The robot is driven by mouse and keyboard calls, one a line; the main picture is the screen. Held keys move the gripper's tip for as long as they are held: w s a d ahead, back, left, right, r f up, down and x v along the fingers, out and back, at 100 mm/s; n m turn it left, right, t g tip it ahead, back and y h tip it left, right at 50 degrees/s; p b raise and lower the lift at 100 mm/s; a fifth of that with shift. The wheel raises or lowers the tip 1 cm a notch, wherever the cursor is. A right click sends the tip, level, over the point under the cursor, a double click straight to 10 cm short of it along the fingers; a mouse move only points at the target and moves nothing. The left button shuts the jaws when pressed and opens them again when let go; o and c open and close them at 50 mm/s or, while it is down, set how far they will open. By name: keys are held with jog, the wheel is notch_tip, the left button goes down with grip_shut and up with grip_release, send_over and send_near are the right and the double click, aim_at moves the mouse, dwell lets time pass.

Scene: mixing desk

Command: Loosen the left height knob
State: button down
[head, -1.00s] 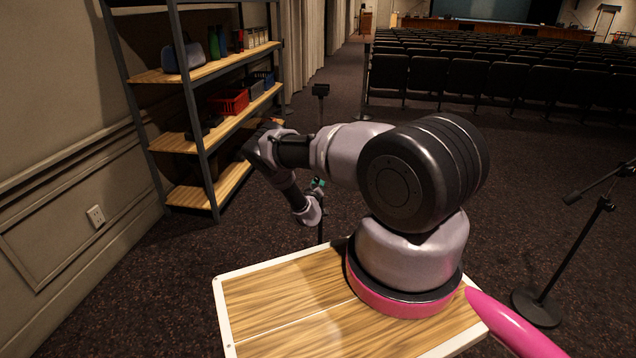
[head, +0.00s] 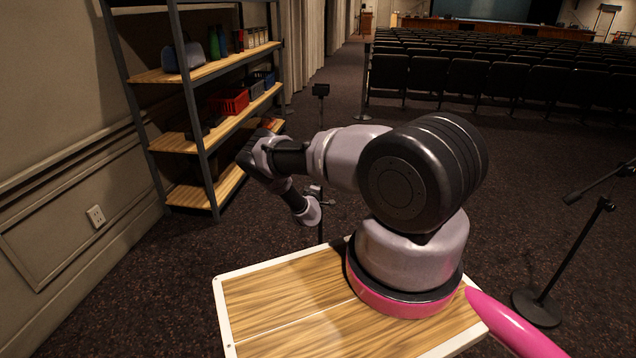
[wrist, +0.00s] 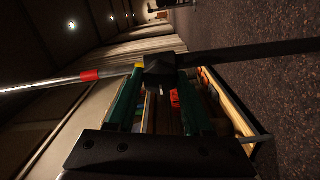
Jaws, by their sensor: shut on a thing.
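In the wrist view, my gripper (wrist: 160,72) has green fingers, shut on a black knob or clamp piece (wrist: 160,70) at the stand's joint. A short pale pin points out of it between the fingers. A silver tube (wrist: 50,84) with a red band runs left from the joint, and a dark tube (wrist: 255,52) runs right. In the head view, a slim dark stand (head: 313,188) shows just beyond my wrist. My fingertips and the knob are hidden there by my own arm. I cannot tell how loose the knob is.
A shelf rack (head: 205,140) with bins and bottles stands at the left by the wall. Another stand (head: 545,290) with a round base is at the right. Rows of dark seats (head: 490,85) fill the back. Carpet is clear between them.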

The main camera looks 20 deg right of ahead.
dwell(0.5)
jog(key=shift+c, duration=1.5)
grip_release()
jog(key=v, duration=1.1)
jog(key=shift+w, duration=0.1)
